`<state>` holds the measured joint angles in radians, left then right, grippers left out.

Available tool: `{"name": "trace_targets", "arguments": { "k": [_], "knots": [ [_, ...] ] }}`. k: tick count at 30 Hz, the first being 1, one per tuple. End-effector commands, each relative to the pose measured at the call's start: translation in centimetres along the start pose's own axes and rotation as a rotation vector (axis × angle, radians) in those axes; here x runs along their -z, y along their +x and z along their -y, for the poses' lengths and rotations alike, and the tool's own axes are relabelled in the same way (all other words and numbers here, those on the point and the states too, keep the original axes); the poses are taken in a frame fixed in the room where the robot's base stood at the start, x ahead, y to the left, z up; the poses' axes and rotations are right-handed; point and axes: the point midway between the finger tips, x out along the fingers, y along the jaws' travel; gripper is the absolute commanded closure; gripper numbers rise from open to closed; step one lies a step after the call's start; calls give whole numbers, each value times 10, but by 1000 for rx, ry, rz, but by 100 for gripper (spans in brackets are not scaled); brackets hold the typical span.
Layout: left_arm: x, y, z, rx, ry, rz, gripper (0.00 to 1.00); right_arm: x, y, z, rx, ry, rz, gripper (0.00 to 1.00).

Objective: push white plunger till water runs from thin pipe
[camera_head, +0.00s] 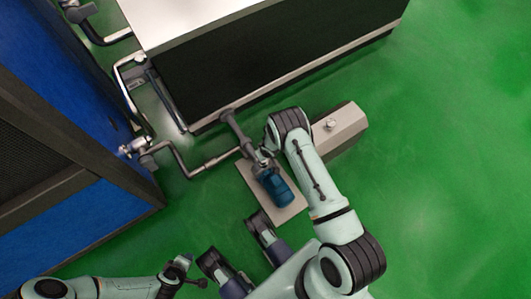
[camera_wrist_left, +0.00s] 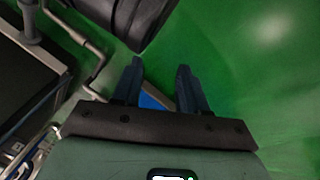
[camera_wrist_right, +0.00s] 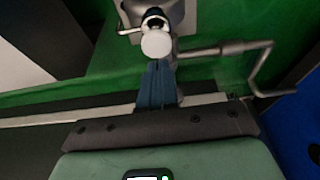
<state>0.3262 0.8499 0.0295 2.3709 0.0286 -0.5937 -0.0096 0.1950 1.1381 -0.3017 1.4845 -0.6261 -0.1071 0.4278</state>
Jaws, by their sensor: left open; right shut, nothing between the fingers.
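The white plunger's round face (camera_wrist_right: 157,44) shows in the right wrist view, on a metal fitting. My right gripper (camera_wrist_right: 157,64) is shut and empty, its fingertips at the lower edge of the white face; I cannot tell whether they touch. In the head view my right arm reaches down to the blue pump (camera_head: 273,188), and its wrist hides the plunger. A thin grey pipe (camera_head: 192,167) bends away to the left of the pump; I see no water running. My left gripper (camera_wrist_left: 160,66) is open and empty in the left wrist view, over the floor.
The pump stands on a pale base plate (camera_head: 292,212). A pale box (camera_head: 345,121) lies to its right. A large dark-sided tank (camera_head: 240,65) stands behind, and a blue cabinet (camera_head: 85,215) on the left. Green floor is free at the right.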

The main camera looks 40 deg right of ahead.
Motion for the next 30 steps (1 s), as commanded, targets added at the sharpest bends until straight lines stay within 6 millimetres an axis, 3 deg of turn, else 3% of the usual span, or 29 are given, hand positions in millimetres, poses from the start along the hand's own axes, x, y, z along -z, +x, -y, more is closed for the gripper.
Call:
{"name": "trace_targets", "arguments": {
  "k": [1, 3, 10, 30],
  "knots": [
    [2, -10, -6, -9, 5, -5, 57, 2, -18, 0, 0, 0, -2, 100],
    [0, -17, -11, -15, 10, -1, 57, 3, -33, 1, 1, 0, -4, 100],
    [-22, -30, -14, -16, 13, 68, 57, 2, -63, 0, 0, -1, -3, 100],
    [-28, -32, -14, -16, 14, 85, 57, 2, -69, 0, -1, 0, -3, 100]
  ]
}}
